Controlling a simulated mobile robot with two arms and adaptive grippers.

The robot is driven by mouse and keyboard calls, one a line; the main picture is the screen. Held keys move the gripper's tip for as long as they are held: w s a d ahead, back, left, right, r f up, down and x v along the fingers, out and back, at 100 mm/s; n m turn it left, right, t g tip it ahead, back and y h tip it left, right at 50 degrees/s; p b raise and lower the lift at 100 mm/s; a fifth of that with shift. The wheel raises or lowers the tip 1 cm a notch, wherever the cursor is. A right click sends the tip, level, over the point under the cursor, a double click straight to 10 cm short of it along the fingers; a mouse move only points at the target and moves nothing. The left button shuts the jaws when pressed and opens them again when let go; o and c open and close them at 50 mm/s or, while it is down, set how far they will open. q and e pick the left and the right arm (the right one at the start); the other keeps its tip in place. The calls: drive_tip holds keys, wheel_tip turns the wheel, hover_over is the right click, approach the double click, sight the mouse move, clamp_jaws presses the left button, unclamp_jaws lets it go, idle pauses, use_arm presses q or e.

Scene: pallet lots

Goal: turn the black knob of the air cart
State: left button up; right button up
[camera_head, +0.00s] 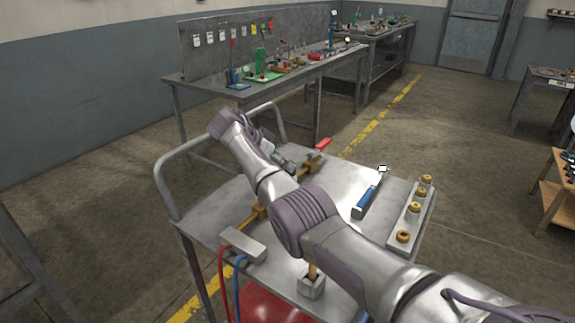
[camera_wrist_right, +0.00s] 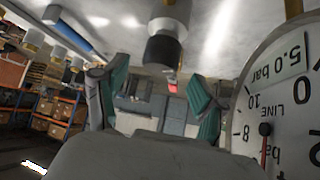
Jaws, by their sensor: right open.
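The air cart (camera_head: 207,208) has a grey metal top and a tubular handle. In the right wrist view, the black knob (camera_wrist_right: 163,51) hangs under a silver cylindrical body, in a picture that looks upside down. My right gripper (camera_wrist_right: 158,96) is open, with teal pads on either side of the knob's line; the knob appears between and above the fingers, with no visible contact. A round gauge (camera_wrist_right: 285,125) stands close at the right, with a "5.0 bar" label. In the head view my right arm crosses the cart and its gripper (camera_head: 284,160) is partly hidden; I cannot make out the knob there.
On the cart are a red handle (camera_head: 323,144), a blue-handled tool (camera_head: 366,199), a block with several brass fittings (camera_head: 410,217) and a grey box (camera_head: 243,243). Red and blue hoses (camera_head: 223,275) hang at its front. A cluttered workbench (camera_head: 205,82) stands behind. Open floor lies to the right.

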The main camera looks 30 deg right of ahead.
drive_tip(key=shift+v, duration=1.9)
